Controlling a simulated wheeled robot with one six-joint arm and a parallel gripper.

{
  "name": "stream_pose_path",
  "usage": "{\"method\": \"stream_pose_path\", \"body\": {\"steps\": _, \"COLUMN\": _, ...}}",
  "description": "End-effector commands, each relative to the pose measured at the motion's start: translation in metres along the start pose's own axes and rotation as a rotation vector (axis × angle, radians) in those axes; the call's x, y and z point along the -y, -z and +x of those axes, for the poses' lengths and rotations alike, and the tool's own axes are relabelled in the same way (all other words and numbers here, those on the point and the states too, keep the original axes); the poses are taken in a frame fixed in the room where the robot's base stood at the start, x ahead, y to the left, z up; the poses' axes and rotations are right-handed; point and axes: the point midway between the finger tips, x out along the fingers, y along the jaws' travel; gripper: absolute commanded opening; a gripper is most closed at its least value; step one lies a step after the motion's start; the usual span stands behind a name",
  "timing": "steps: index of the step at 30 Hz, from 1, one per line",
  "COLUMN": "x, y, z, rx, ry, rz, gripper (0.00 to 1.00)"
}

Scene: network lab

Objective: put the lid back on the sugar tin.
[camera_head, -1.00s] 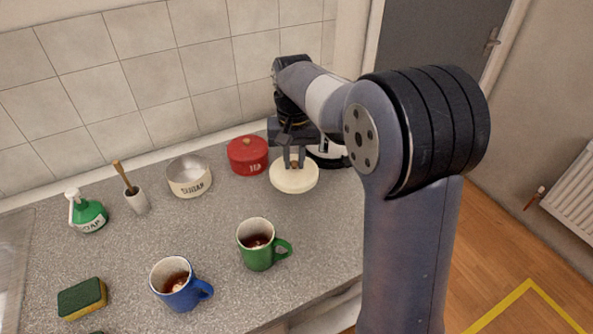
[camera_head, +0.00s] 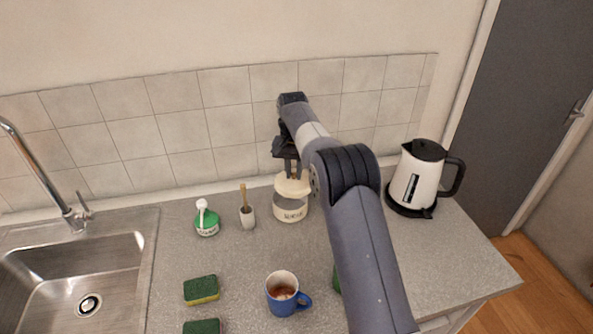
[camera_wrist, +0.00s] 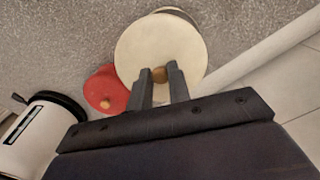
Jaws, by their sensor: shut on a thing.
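My gripper (camera_head: 293,174) is shut on the wooden knob (camera_wrist: 159,74) of the round cream lid (camera_head: 292,187). The sugar tin (camera_head: 290,213), cream with dark lettering, stands upright on the counter. The lid is over the tin, slightly to its right in the head view, and part of the tin's opening shows below the lid's edge. In the wrist view, the lid (camera_wrist: 160,42) hides most of the tin, and only a thin arc of rim (camera_wrist: 180,11) shows past its far edge.
A red canister (camera_wrist: 104,90) is close by, hidden behind my arm in the head view. The kettle (camera_head: 416,180) is at right. The blue mug (camera_head: 282,294) and sponge (camera_head: 201,290) are in front.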

Motion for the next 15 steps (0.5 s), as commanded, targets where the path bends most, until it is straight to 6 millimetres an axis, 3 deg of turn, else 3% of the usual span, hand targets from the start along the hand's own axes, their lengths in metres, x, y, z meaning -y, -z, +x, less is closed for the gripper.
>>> {"method": "stream_pose_path", "body": {"steps": 7, "x": 0.002, "y": 0.006, "z": 0.005, "rx": 0.001, "ry": -0.001, "rz": 0.014, "gripper": 0.00}}
{"method": "stream_pose_path", "body": {"steps": 15, "x": 0.002, "y": 0.006, "z": 0.028, "rx": 0.002, "ry": -0.001, "rz": 0.012, "gripper": 0.00}}
